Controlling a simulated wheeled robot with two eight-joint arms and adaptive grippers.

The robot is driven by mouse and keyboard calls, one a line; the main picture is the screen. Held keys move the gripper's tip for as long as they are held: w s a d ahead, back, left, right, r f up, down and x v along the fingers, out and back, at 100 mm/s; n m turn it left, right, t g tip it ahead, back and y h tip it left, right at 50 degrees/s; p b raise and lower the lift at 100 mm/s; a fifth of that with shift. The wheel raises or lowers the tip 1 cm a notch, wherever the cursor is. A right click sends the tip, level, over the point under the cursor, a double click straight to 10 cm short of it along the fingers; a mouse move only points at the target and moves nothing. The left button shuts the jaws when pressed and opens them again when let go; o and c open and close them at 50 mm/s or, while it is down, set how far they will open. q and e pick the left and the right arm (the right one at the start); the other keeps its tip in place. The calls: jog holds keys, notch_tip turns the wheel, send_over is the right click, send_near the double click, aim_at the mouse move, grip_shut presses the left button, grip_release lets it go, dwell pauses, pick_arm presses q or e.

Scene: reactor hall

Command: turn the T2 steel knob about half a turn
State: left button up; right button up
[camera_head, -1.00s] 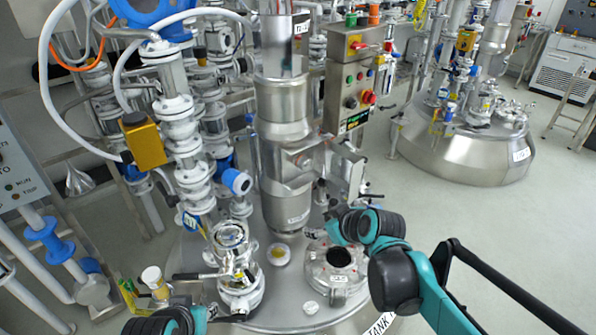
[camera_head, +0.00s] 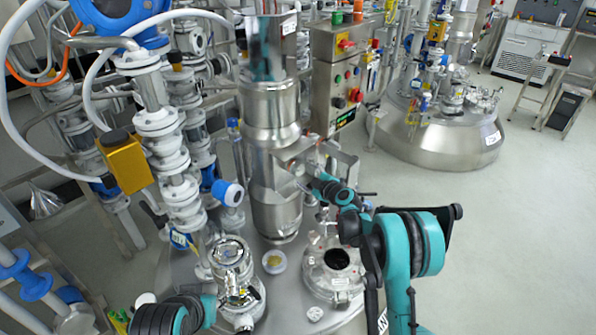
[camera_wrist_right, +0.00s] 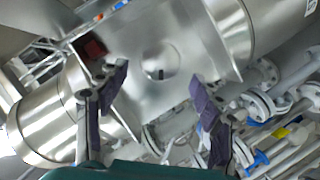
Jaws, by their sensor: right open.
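The steel knob (camera_wrist_right: 160,62) shows in the right wrist view as a round, pale disc with a small dark mark at its centre, on a flat steel face. My right gripper (camera_wrist_right: 150,92) is open, with its two dark fingers spread to either side below the knob and nothing between them. In the head view my right gripper (camera_head: 312,180) is at the steel housing (camera_head: 290,157) on the side of the tall steel column. The knob cannot be made out there. Contact with the knob does not show. My left arm is at the lower left; its gripper is not visible.
A control box (camera_head: 340,75) with buttons stands behind. White flanged pipes (camera_head: 165,150) crowd the left. Open floor (camera_head: 480,230) lies right.

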aim_at(300, 171)
jog(key=b+x, duration=0.1)
jog(key=x, duration=0.3)
jog(key=shift+w+a+f, duration=0.1)
jog(key=shift+w+f, duration=0.1)
jog(key=shift+w+a+b, duration=0.3)
jog(key=shift+w, duration=0.3)
jog(key=c, duration=1)
